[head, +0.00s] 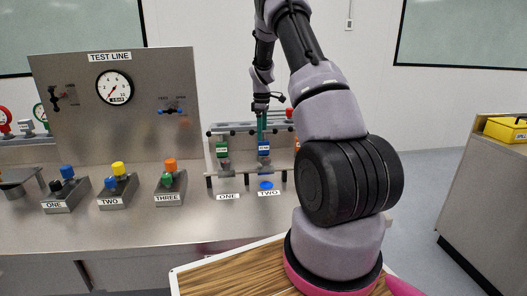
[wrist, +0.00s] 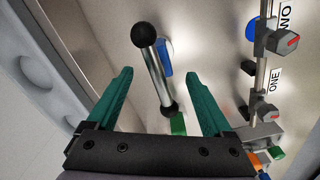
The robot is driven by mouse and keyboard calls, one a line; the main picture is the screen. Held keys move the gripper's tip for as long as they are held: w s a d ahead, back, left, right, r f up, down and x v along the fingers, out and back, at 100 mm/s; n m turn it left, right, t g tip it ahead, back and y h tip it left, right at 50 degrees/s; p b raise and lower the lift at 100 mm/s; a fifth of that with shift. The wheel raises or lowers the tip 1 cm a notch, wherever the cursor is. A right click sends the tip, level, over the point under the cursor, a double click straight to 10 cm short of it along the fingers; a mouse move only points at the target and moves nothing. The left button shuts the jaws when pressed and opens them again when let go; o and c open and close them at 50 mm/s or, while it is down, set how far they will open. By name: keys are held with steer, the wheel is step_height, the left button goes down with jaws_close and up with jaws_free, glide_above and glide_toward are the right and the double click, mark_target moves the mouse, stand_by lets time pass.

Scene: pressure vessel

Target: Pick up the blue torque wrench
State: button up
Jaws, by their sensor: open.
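The likeliest blue torque wrench is the blue piece with a white tag (head: 264,147), upright in the small rack above label TWO. In the wrist view a blue piece (wrist: 165,58) shows partly behind a shiny metal bar (wrist: 157,75) with black ball ends; whether the bar belongs to the wrench I cannot tell. My gripper (head: 262,122) is over the blue piece in the head view. Its teal fingers (wrist: 157,92) are open, with the bar in the space between them and nothing gripped. The wrench's lower part is not clear.
A green-tagged piece (head: 222,149) stands left in the same rack. A blue disc (head: 266,185) lies on the counter by TWO. Valve blocks (head: 170,187) and a gauge panel (head: 80,120) are left. A yellow case (head: 506,129) sits far right. The counter front is clear.

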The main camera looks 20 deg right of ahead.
mark_target(263, 141)
step_height(263, 141, down, 5)
steer(key=shift+d+f, duration=0.1)
steer(key=shift+d, duration=0.05)
jaws_close()
stand_by(1.4)
